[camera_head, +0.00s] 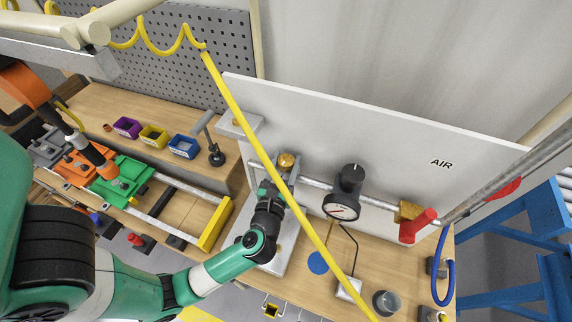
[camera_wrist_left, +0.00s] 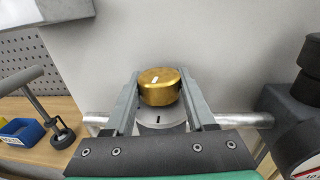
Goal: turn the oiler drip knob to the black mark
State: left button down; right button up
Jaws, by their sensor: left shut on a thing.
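The brass oiler drip knob (camera_head: 286,160) sits on top of the oiler on the pipe in front of the white panel. In the left wrist view the knob (camera_wrist_left: 159,92) has a short white line on its top. A short black mark (camera_wrist_left: 157,118) shows on the grey disc (camera_wrist_left: 150,121) below the knob, on the near side. The white line is not clearly over the black mark. My left gripper (camera_wrist_left: 160,85) is shut on the knob, one finger on each side. It also shows at the knob in the head view (camera_head: 284,170).
A black pressure gauge (camera_head: 342,207) stands right of the oiler on the pipe. A red-handled valve (camera_head: 418,226) is farther right. A yellow hose (camera_head: 262,134) crosses in front of the panel. A grey lever (camera_head: 208,135) and coloured bins (camera_head: 153,136) stand at left.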

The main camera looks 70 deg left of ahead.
pick_arm(q)
jog(key=shift+f+n+g+y+b, duration=0.15)
jog(key=shift+n+g+y+b, duration=0.2)
jog(key=shift+n+g+y, duration=0.45)
jog(key=shift+g, duration=0.6)
jog(key=shift+c, duration=1.2)
grip_release()
jog(key=b+v, duration=0.1)
jog(key=v, duration=1)
jog(key=shift+s+d, duration=0.2)
jog(key=shift+d, duration=0.05)
